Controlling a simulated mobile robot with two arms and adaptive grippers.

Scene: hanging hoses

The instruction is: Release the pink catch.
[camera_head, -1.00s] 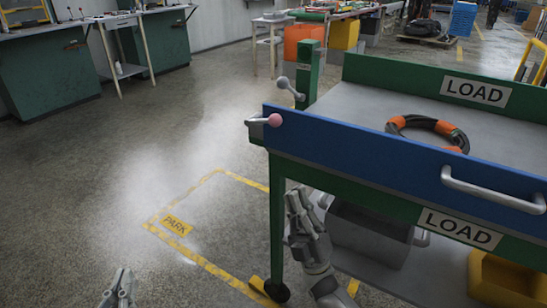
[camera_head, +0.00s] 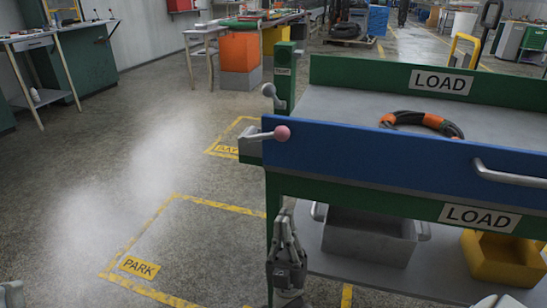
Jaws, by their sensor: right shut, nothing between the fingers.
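The pink catch (camera_head: 282,132) is a pink ball on a short grey lever at the left end of the cart's blue front panel (camera_head: 400,155). The lever lies about level across the panel's corner. My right gripper (camera_head: 284,222) points upward beside the cart's left front leg, well below the pink ball and apart from it. Its fingers are together and empty. A pale grey part of my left gripper (camera_head: 10,293) shows at the bottom left corner; most of it is cut off.
A grey ball lever (camera_head: 268,90) stands behind the pink one, by a green post (camera_head: 284,75). A black and orange hose (camera_head: 425,120) lies on the cart top. Grey (camera_head: 370,238) and yellow (camera_head: 502,262) bins sit on the lower shelf.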

